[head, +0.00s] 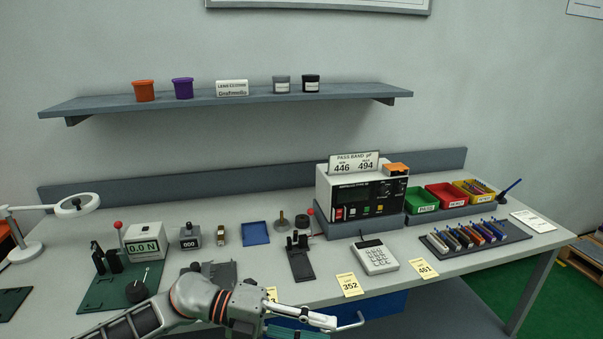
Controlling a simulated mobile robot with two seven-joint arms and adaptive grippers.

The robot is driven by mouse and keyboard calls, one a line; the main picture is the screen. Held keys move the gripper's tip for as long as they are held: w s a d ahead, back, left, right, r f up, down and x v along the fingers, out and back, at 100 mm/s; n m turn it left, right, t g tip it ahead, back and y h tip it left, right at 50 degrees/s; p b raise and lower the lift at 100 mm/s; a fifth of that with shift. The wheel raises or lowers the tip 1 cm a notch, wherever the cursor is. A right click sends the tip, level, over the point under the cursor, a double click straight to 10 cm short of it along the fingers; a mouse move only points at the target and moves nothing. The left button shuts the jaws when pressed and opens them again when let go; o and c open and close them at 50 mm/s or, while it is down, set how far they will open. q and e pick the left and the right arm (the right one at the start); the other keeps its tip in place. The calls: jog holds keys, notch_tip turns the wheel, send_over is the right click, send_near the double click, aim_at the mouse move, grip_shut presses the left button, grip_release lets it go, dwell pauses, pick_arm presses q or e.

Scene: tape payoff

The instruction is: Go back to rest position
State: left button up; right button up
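My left arm comes in from the lower left and crosses the front edge of the bench (215,250). My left gripper (318,321) is at the bottom middle, in front of the bench edge and low in the picture. Its fingers are partly cut off by the bottom edge, and I cannot tell whether they are open or shut. A teal piece (295,332) shows just below it; whether it is held is unclear. My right gripper is not in view.
The bench bears a tester (360,190), a keypad (375,257), a force gauge (145,243), colored bins (421,201) and a rack of rods (475,238). A lamp (75,206) stands left. A blue drawer unit (378,304) is below. A shelf (228,100) hangs above.

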pick_arm(q)
jog(key=w+a+f+n+t+y, duration=0.25)
jog(key=a+f+n+t, duration=0.25)
jog(key=n+t, duration=0.55)
jog(key=w+a+f+n+t+y, duration=0.25)
jog(key=a+f+n+t, duration=0.35)
jog(key=n, duration=0.8)
jog(key=s+a+f+n+g+y, duration=0.2)
jog(key=s+a+f+n+y, duration=0.2)
jog(key=s+a+f, duration=0.3)
jog(key=s+a+f+n+g+y, duration=0.2)
jog(key=s+a+f+n+y, duration=0.2)
jog(key=s+a+f, duration=0.3)
jog(key=s+f+n, duration=0.1)
jog(key=s+f, duration=0.3)
jog(key=f, duration=0.2)
jog(key=shift+a+f+y, duration=0.2)
jog(key=shift+y, duration=0.2)
